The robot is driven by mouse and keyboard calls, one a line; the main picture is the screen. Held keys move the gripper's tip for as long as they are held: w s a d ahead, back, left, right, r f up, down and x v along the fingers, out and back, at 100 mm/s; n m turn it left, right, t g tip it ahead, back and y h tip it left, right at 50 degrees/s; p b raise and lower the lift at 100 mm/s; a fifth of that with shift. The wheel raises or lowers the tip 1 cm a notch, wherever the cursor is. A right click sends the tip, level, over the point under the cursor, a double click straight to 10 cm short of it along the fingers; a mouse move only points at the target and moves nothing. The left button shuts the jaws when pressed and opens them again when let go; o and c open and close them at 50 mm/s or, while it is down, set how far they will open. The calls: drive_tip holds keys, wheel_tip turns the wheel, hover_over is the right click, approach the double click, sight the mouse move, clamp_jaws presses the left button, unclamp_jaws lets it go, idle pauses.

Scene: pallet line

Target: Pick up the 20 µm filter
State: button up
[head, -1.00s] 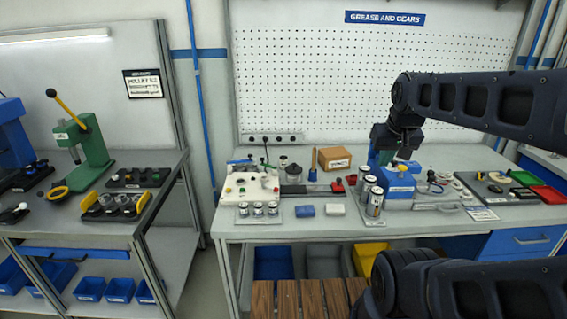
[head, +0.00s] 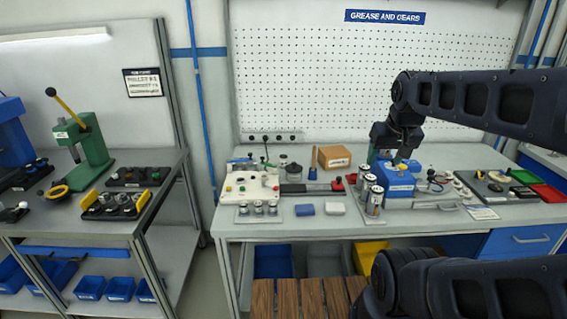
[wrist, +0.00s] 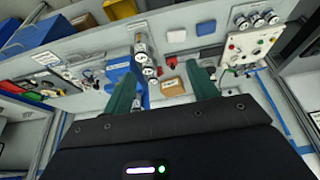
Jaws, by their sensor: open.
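The 20 µm filter cannot be told apart, because the labels are too small to read. A group of silver canisters (head: 374,202) stands upright on a tray at the middle right of the bench, left of a blue box unit (head: 399,187). Three shorter silver canisters (head: 258,208) stand on a plate at the front left. My gripper (head: 392,158) is above and behind the blue unit, partly hidden by my arm. In the wrist view my gripper (wrist: 163,86) has two teal fingers spread apart with nothing held; the canisters (wrist: 141,48) appear beyond them, apart.
A cardboard box (head: 334,158) stands behind the canisters. A white panel with knobs (head: 248,184) is at the left. Blue (head: 305,210) and white (head: 336,209) blocks lie in front. Red and green trays (head: 545,191) are at the right. The front strip between has some free room.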

drive_tip(key=w+a+r+n, duration=0.2)
drive_tip(key=w+r+n, duration=0.15)
drive_tip(key=w, duration=0.55)
drive_tip(key=n+g, duration=0.5)
drive_tip(key=n, duration=1.1)
hover_over(284, 156)
wheel_tip(284, 156, down, 24)
drive_tip(key=shift+w+d+r, duration=0.1)
drive_tip(key=shift+w, duration=0.05)
drive_tip(key=shift+a+f, duration=0.2)
drive_tip(key=shift+f, duration=4.95)
drive_tip(key=c, duration=1)
